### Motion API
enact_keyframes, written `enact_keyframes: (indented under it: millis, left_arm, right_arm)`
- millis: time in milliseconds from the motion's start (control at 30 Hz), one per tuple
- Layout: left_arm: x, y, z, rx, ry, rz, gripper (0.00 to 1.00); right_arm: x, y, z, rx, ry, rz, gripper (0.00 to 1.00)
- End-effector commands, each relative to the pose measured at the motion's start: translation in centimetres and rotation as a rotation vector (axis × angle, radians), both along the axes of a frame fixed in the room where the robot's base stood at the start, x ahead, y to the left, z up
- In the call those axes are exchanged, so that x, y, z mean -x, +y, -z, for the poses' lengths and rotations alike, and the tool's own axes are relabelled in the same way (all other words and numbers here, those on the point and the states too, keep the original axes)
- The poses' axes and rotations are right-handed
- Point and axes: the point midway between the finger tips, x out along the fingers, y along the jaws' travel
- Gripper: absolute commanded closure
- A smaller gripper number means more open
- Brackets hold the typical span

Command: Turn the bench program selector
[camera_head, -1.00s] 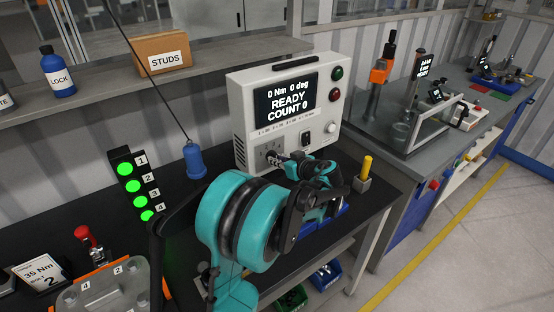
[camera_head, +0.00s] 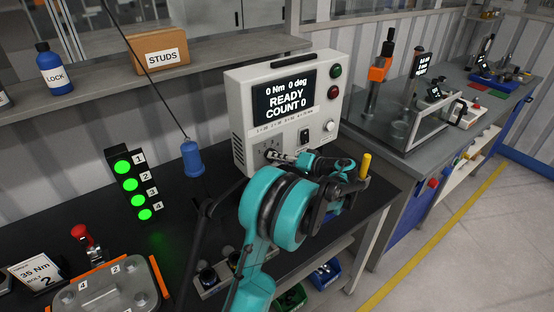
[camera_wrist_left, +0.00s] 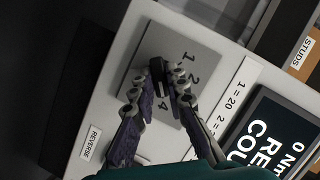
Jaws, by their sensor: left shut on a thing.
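The bench program selector is a black knob (camera_wrist_left: 157,76) on a grey plate (camera_wrist_left: 186,52) marked with numbers, on the front of the white controller box (camera_head: 240,127). In the left wrist view the digits 1, 2 and 4 can be read around the knob. My left gripper (camera_wrist_left: 166,78) is shut on the knob, its two fingers hiding part of it and the plate. In the head view my left gripper (camera_head: 277,156) reaches the lower left of the box front. The box screen (camera_head: 285,95) reads 0 Nm, 0 deg, READY, COUNT 0. My right gripper is not in view.
A blue hanging weight (camera_head: 193,158) on a cable and a lamp stack (camera_head: 134,187) with green lights 1 to 4 stand left of the box. A yellow-handled item (camera_head: 365,166) is at the right. A clamped fixture plate (camera_head: 110,290) lies front left.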

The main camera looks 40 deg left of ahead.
Motion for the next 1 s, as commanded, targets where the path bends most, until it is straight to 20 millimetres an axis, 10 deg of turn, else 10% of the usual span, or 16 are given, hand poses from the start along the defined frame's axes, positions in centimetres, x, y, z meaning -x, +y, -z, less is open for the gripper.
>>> enact_keyframes:
  millis: [867, 900, 1000]
  left_arm:
    - [-0.07, -0.03, 0.16, -0.042, 0.15, 0.001, 1.0]
    - [-0.07, -0.03, 0.16, -0.042, 0.15, 0.001, 0.79]
    - [-0.07, -0.02, 0.15, -0.042, 0.149, 0.001, 0.66]
  right_arm:
    - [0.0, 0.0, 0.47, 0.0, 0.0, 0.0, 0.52]
    - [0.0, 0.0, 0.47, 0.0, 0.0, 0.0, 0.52]
    - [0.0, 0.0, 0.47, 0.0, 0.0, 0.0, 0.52]
